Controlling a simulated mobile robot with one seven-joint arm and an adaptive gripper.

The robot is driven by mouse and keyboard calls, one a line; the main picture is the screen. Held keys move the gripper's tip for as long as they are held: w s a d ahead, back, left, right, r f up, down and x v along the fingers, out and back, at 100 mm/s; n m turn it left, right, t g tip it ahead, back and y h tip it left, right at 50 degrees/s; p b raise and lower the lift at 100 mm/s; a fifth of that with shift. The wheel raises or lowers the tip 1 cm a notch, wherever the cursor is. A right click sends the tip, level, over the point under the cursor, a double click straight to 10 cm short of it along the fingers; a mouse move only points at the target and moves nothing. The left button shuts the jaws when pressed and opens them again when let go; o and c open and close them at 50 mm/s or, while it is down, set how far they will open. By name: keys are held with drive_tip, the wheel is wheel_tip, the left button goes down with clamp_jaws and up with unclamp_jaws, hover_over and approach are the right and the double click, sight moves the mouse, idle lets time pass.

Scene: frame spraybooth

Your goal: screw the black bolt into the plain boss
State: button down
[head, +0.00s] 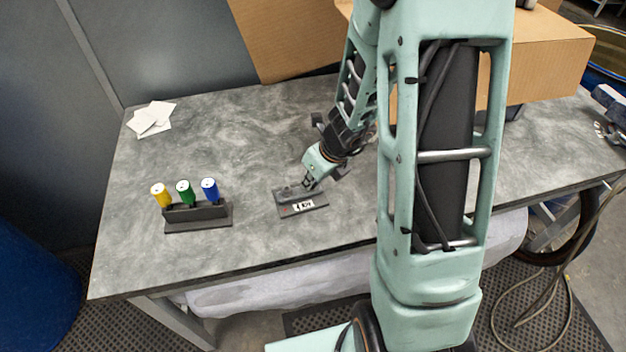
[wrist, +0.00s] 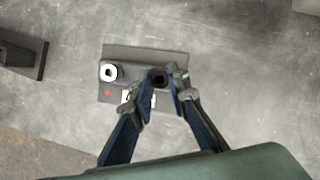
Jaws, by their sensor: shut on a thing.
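A dark plate (head: 318,204) lies on the grey table; it also shows in the wrist view (wrist: 150,56). In the wrist view a pale ring-shaped boss with a dark hole (wrist: 108,72) stands at its left, with a red dot (wrist: 108,93) beside it. My gripper (head: 309,183) points down over the plate's right half. In the wrist view its fingertips (wrist: 163,76) are closed around the black bolt (wrist: 159,79), seen end-on. The plain boss is not clearly visible; the bolt and fingers cover that spot. I cannot tell how deep the bolt sits.
A dark rack (head: 200,225) with yellow (head: 160,193), green (head: 185,191) and blue (head: 209,188) handled tools stands left of the plate. White papers (head: 152,118) lie at the back left. Cardboard boxes (head: 285,40) stand at the back. The table between rack and plate is clear.

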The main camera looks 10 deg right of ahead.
drive_tip(key=m+h, duration=0.1)
drive_tip(key=m, duration=0.2)
drive_tip(key=shift+a+t, duration=0.2)
drive_tip(key=shift+t, duration=0.1)
drive_tip(key=shift+m+h, duration=0.4)
drive_tip(key=shift+m, duration=0.4)
drive_tip(key=m, duration=0.2)
drive_tip(key=m+h, duration=0.1)
drive_tip(key=m, duration=0.1)
drive_tip(key=shift+a+h+p, duration=0.1)
drive_tip(key=shift+h+p, duration=0.2)
drive_tip(key=c, duration=1.8)
unclamp_jaws()
drive_tip(key=shift+r, duration=0.1)
